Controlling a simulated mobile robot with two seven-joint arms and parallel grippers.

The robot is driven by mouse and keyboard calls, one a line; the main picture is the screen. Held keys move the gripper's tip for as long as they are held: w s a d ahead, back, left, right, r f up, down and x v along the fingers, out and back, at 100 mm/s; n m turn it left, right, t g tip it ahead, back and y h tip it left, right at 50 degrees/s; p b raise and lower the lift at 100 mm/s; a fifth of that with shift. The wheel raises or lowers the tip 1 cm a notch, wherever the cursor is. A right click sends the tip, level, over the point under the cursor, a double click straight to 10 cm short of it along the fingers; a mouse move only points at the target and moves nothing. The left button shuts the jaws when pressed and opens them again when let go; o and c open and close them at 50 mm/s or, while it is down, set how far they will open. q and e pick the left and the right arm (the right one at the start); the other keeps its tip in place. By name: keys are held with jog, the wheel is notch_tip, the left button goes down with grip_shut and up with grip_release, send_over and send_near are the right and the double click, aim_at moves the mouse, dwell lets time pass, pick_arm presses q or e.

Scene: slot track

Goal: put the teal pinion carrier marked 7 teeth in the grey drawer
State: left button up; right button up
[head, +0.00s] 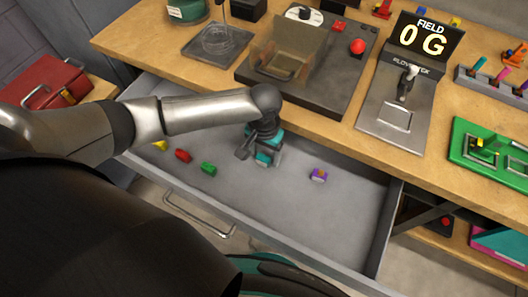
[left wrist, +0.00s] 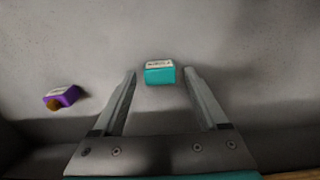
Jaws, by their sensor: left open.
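The grey drawer (head: 325,218) is pulled open below the bench front. My left gripper (head: 258,157) is inside it, low over its floor and pointing down. In the left wrist view the left gripper (left wrist: 161,76) is open, its two fingers apart. A teal block with a pale label on top, the pinion carrier (left wrist: 160,74), lies on the grey drawer floor between the fingertips, with a gap on each side. The label is too small to read. In the head view my gripper largely hides that spot. My right gripper is not in view.
A purple block (head: 318,175) lies in the drawer to the right, also in the left wrist view (left wrist: 61,97). Red (head: 183,155), green (head: 208,168) and yellow (head: 160,145) blocks lie to the left. The drawer's front floor is clear. The bench edge overhangs the back.

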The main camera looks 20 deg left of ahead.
aim_at(264, 156)
pick_arm(q)
jog(key=shift+r, duration=0.1)
notch_tip(264, 156, up, 12)
jog(key=p, duration=0.4)
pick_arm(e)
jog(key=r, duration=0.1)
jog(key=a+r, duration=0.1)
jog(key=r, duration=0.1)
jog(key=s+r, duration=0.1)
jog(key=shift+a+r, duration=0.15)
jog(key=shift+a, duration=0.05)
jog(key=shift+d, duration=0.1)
